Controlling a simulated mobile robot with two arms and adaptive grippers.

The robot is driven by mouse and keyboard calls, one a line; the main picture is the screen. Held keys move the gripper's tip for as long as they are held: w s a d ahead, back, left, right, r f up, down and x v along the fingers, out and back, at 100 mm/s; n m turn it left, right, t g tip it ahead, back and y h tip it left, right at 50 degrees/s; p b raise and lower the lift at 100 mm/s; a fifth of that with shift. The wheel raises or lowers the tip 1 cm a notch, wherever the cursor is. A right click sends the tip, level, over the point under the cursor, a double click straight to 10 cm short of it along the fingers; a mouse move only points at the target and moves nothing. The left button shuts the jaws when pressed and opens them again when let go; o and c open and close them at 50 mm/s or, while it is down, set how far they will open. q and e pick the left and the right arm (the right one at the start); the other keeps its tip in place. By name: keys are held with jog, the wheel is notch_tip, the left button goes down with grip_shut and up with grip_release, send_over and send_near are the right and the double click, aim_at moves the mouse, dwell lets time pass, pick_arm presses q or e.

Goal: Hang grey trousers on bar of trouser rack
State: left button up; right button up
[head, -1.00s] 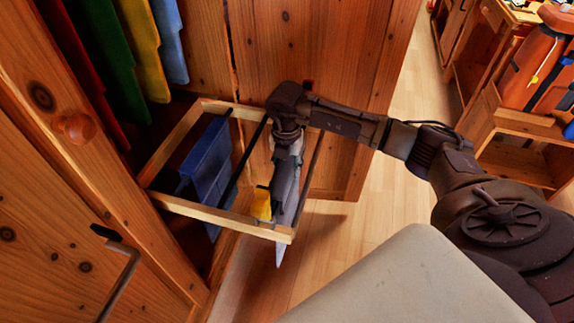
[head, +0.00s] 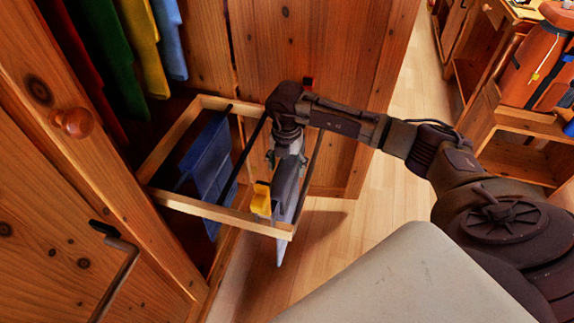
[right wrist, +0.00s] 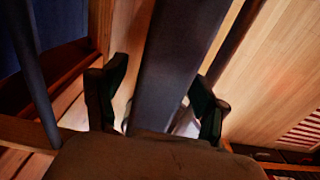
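The trouser rack (head: 270,228) is a pale wooden frame pulled out of the wardrobe, with dark bars across it. The grey trousers (head: 286,190) are at its right side, and a pale end hangs below the front rail. They also fill the middle of the right wrist view (right wrist: 172,70). My right gripper (right wrist: 155,98) is open, with one finger on each side of the grey cloth and small gaps showing. In the head view the right gripper (head: 287,158) is above the trousers. Whether the cloth rests over a bar is unclear. My left gripper is out of view.
Blue trousers (head: 207,165) hang on the rack's left bar. A small yellow piece (head: 261,198) is by the front rail. Coloured clothes (head: 140,45) hang in the wardrobe. The wooden door (head: 345,60) stands close behind my right arm. Floor (head: 370,215) is clear to the right.

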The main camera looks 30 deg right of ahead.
notch_tip(320, 180, up, 12)
dwell(0.7)
jog(key=shift+f, duration=0.1)
